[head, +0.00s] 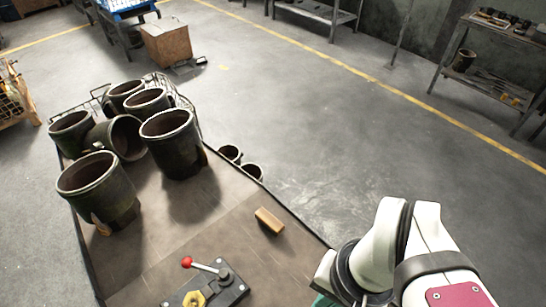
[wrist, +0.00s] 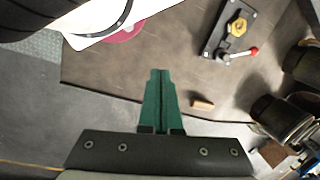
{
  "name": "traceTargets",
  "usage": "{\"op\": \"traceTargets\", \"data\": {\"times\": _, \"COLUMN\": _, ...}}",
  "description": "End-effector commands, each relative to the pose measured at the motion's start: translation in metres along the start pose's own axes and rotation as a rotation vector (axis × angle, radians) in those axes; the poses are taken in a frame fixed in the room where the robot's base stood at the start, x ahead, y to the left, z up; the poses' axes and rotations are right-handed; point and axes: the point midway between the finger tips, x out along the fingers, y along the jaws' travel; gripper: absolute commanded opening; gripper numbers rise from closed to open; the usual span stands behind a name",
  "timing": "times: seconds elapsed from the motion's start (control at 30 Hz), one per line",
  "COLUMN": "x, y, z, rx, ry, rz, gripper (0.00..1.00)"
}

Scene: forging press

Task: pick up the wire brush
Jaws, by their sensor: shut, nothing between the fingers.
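The wire brush appears as a small tan wooden block (head: 269,220) lying on the brown worktable (head: 240,205), close to its right edge in the head view. It also shows in the wrist view (wrist: 203,104), right of my fingers; no bristles can be made out. My gripper (wrist: 159,71) has green fingers, closed together and empty, apart from the brush. In the head view only a sliver of green shows at the bottom edge beside my white arm, so the fingertips are hidden there.
Several dark metal cylinders (head: 171,143) stand at the far left of the table, one lying on its side. A lever fixture (head: 222,285) with a red knob and yellow nut sits near the brush. The tabletop around the brush is clear.

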Motion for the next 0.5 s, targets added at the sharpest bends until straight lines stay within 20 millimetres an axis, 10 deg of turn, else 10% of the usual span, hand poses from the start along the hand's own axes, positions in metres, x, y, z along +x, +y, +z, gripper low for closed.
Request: {"op": "traceTargets", "data": {"times": 0.5, "x": 0.0, "y": 0.0, "z": 0.0, "rx": 0.0, "ry": 0.0, "rz": 0.0, "gripper": 0.75}}
